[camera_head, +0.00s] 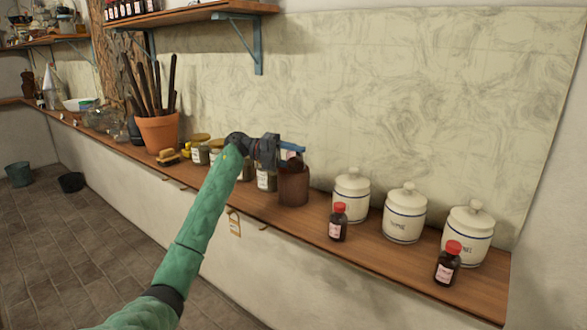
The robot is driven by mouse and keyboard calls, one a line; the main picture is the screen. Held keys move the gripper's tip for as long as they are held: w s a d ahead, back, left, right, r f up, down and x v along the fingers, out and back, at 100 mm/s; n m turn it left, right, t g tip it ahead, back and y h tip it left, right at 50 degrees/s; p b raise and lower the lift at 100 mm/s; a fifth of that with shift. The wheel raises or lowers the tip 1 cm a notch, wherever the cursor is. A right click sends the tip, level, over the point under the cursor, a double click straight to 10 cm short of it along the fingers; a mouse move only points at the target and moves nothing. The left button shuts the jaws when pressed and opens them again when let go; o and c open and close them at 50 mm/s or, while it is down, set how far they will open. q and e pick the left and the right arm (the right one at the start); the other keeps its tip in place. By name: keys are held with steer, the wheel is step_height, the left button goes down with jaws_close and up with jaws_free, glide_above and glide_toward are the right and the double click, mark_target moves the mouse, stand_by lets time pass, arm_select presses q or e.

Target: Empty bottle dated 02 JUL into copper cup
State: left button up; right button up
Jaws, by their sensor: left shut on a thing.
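My left gripper (290,152) is over the brown copper cup (293,188) on the shelf. It is shut on a small dark reddish thing at the cup's mouth. This looks like a bottle, but the fingers hide most of it, and I cannot tell its tilt or its label. Two dark bottles with red caps and pale labels stand upright to the right: one bottle (338,223) in front of the left white jar, the other bottle (447,264) near the shelf's right end. Their dates are too small to read. My right gripper is not in view.
White lidded jars (404,214) stand behind the bottles. Small jars with yellowish lids (200,152), a brush (168,156) and a terracotta pot (158,133) stand left of the cup. An upper shelf (190,14) hangs above. The wooden shelf (377,256) is narrow, with a free front edge.

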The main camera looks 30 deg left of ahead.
arm_select(q)
steer(key=shift+w+a+r+n+h+p, duration=0.1)
steer(key=shift+r+n+h+p, duration=0.35)
steer(key=shift+n+p, duration=0.65)
steer(key=shift+w+r+n+h+p, duration=0.1)
steer(key=shift+r+n+h+p, duration=0.4)
steer(key=shift+p, duration=0.85)
stand_by(2.3)
steer(key=shift+r+n, duration=0.2)
steer(key=shift+n, duration=0.2)
steer(key=shift+a+r+n+p, duration=0.1)
steer(key=shift+n+p, duration=0.2)
steer(key=shift+p, duration=0.3)
steer(key=shift+w+r+n+t+h+p, duration=0.15)
steer(key=shift+r+n+t+h+p, duration=0.2)
steer(key=shift+n+p, duration=0.4)
steer(key=shift+f, duration=0.15)
steer(key=shift+f+m+b, duration=0.25)
steer(key=shift+m+b, duration=0.1)
steer(key=shift+b, duration=0.25)
steer(key=shift+s+f+m+y+b, duration=0.2)
steer(key=shift+f+m+y+b, duration=0.15)
steer(key=shift+m+b, duration=0.9)
